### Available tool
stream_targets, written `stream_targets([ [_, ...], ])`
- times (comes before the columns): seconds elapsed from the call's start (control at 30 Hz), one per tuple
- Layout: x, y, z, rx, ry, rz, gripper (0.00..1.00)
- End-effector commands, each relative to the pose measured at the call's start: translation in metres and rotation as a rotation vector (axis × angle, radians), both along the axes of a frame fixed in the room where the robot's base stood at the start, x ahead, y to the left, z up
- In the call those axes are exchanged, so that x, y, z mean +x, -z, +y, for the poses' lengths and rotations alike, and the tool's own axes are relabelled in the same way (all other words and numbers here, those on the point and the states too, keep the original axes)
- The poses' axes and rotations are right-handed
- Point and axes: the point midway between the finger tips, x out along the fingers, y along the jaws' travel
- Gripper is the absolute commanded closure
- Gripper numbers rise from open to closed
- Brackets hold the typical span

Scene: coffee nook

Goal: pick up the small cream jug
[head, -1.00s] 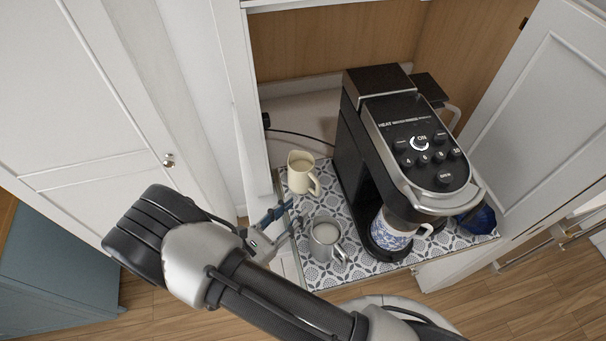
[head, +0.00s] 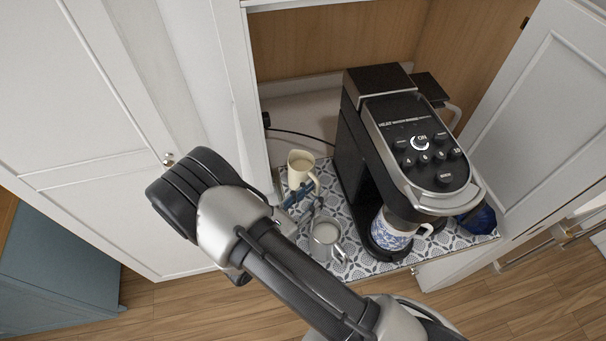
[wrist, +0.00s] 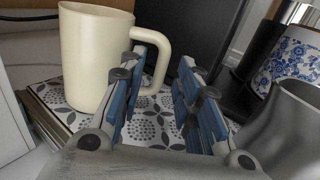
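The small cream jug (head: 300,172) stands upright at the back left of the patterned mat. In the wrist view the cream jug (wrist: 92,58) is at the upper left, with its handle on the right side. My gripper (head: 302,194) is just in front of the jug. In the wrist view my gripper (wrist: 165,75) is open, with a gap between its blue-padded fingers. The left finger overlaps the handle in the picture; I cannot tell whether it touches. Nothing is held.
A grey metal mug (head: 326,240) stands close in front of my gripper. The coffee machine (head: 352,160) is on the right, with a blue-and-white cup (head: 390,232) under it. The patterned mat (head: 310,275) lies beneath. A cabinet wall is close on the left.

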Motion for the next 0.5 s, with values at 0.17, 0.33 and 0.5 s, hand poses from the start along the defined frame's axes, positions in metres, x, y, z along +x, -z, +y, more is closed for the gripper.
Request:
stream_targets([
  [0.17, -0.0002, 0.0, 0.0001, 0.0, 0.0, 0.0, 0.84],
  [0.33, -0.0002, 0.0, 0.0001, 0.0, 0.0, 0.0, 0.95],
  [0.5, -0.0002, 0.0, 0.0001, 0.0, 0.0, 0.0, 1.0],
])
